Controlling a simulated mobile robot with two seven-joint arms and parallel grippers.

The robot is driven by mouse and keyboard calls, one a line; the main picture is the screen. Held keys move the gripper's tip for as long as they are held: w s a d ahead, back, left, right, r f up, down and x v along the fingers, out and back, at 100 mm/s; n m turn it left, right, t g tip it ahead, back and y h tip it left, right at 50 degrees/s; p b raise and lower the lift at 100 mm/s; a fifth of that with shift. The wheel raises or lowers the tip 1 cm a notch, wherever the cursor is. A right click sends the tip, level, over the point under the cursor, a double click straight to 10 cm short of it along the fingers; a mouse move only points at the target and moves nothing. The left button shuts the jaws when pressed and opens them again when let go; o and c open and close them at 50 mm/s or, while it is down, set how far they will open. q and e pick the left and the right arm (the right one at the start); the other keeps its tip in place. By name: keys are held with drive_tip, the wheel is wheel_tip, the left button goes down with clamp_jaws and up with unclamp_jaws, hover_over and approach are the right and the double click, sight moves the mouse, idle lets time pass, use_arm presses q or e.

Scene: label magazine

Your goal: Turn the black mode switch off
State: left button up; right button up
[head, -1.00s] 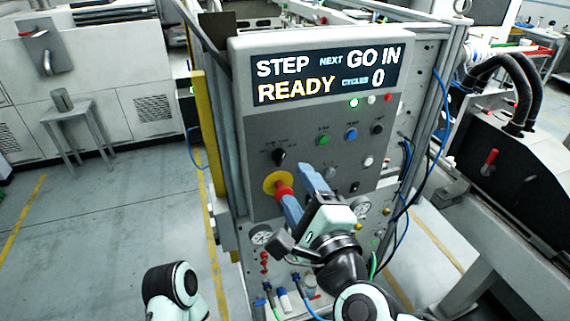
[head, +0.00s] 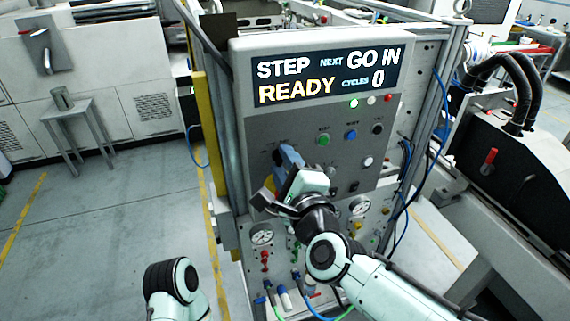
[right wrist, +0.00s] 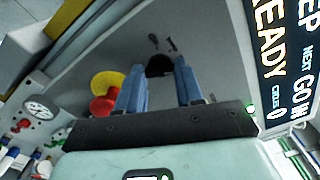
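The black mode switch (right wrist: 160,66) sits on the grey control panel (head: 257,131). In the right wrist view it shows between and just beyond my right gripper's two blue fingertips (right wrist: 159,66). I cannot tell whether the fingers touch it. In the head view my right gripper (head: 287,156) is in front of the panel's left part and hides most of the switch. The fingers are apart, with a gap between them. My left gripper is out of view; only a piece of that arm shows at the bottom.
A red emergency-stop button (right wrist: 103,105) on a yellow plate is close beside one finger. A lit display (head: 325,78) reads STEP, READY, GO IN and 0. Green (head: 323,139) and blue (head: 351,134) buttons are to the right. Gauges (head: 262,237) and hoses are below.

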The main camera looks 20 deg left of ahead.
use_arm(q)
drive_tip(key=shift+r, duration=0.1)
use_arm(e)
drive_tip(key=shift+n, duration=0.4)
drive_tip(key=n, duration=0.3)
drive_tip(key=shift+n+p, duration=0.35)
drive_tip(key=shift+n, duration=0.05)
drive_tip(key=n+p, duration=0.1)
drive_tip(key=n, duration=0.3)
drive_tip(key=shift+n, duration=0.3)
drive_tip(key=n+p, duration=0.1)
drive_tip(key=n, duration=0.3)
use_arm(q)
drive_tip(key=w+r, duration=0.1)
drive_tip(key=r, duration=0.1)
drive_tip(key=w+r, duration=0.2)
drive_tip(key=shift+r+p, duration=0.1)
drive_tip(key=shift+p, duration=0.25)
use_arm(e)
drive_tip(key=n, duration=0.4)
drive_tip(key=shift+n, duration=0.4)
drive_tip(key=o, duration=1)
drive_tip(key=shift+o, duration=0.2)
